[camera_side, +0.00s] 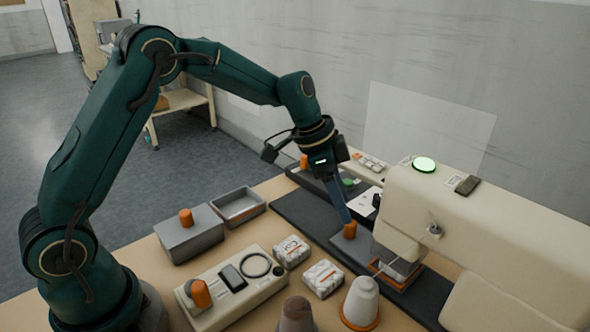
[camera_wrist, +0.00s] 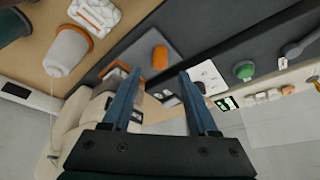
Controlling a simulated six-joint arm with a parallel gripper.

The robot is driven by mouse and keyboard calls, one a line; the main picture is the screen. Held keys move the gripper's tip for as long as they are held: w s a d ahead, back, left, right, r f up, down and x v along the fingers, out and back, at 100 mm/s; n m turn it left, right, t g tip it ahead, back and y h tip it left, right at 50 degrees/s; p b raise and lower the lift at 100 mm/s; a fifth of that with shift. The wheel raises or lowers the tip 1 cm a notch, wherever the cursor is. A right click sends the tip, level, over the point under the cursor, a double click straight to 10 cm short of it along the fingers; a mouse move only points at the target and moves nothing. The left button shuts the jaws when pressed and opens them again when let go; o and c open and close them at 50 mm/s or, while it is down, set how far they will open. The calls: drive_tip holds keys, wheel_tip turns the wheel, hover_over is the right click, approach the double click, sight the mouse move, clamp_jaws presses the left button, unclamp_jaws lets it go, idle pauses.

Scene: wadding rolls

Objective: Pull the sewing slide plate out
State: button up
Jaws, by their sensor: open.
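The sewing slide plate (camera_side: 368,247) is a grey plate set in the dark bed beside the cream sewing machine (camera_side: 490,240). An upright orange knob (camera_side: 350,231) stands on it. In the wrist view the plate (camera_wrist: 136,48) and its knob (camera_wrist: 160,57) show just beyond my fingertips. My gripper (camera_side: 346,218) reaches down at a tilt, close to the knob. Its two blue fingers are apart in the wrist view (camera_wrist: 158,73), with the knob lined up between their tips. I cannot tell whether either finger touches the knob.
A white cone with an orange base (camera_side: 361,302), a brown cone (camera_side: 296,316) and wrapped white packs (camera_side: 323,278) stand in front of the dark bed (camera_side: 300,215). A control box (camera_side: 240,285), a lidded grey box (camera_side: 185,240) and an open tray (camera_side: 238,207) lie left.

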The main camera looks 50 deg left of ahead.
drive_tip(key=shift+x, duration=2.35)
clamp_jaws()
